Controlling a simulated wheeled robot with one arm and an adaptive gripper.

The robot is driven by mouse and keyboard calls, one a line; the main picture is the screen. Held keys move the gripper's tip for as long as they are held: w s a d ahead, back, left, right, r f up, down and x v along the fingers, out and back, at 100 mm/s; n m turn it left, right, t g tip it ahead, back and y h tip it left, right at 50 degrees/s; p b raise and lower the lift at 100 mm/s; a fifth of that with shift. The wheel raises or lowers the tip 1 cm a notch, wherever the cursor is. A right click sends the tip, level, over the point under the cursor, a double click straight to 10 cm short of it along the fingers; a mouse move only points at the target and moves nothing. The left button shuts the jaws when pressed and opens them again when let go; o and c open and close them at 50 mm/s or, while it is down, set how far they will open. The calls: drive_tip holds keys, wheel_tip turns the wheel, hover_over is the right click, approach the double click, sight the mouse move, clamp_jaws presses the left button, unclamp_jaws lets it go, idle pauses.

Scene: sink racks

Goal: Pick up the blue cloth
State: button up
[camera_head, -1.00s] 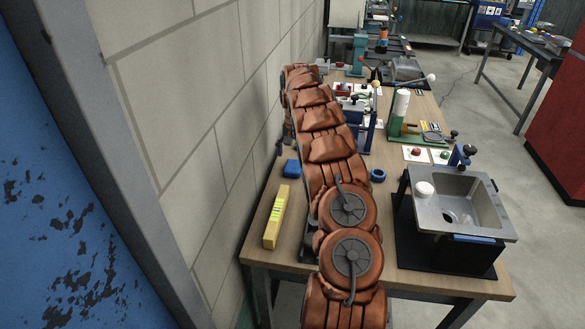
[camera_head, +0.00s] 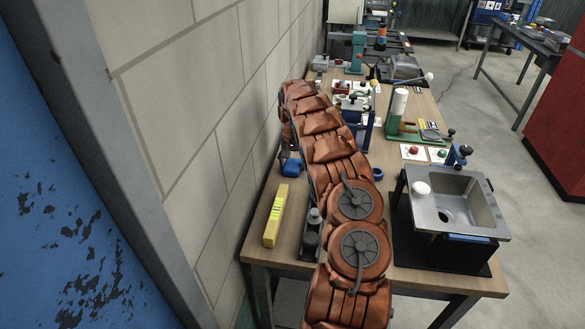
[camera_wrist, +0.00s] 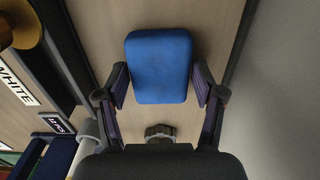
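The blue cloth (camera_head: 291,168) is a small folded block on the wooden table near the wall. It also fills the upper middle of the wrist view (camera_wrist: 160,65). My gripper (camera_wrist: 160,82) is open, with one finger on each side of the cloth. Small gaps show between the fingertips and its edges, and I cannot tell whether either finger touches it. In the head view, the gripper is at the cloth's back side, partly hidden by my orange arm.
A yellow box (camera_head: 276,215) lies in front of the cloth near the wall. A metal sink (camera_head: 455,205) on a black stand is at the table's right. A blue ring (camera_head: 377,174) sits right of my arm. The wall (camera_head: 230,150) runs close along the left.

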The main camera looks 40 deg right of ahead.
sight(292, 164)
drive_tip(key=c, duration=0.6)
wheel_tip(292, 164, up, 10)
drive_tip(key=b, duration=0.3)
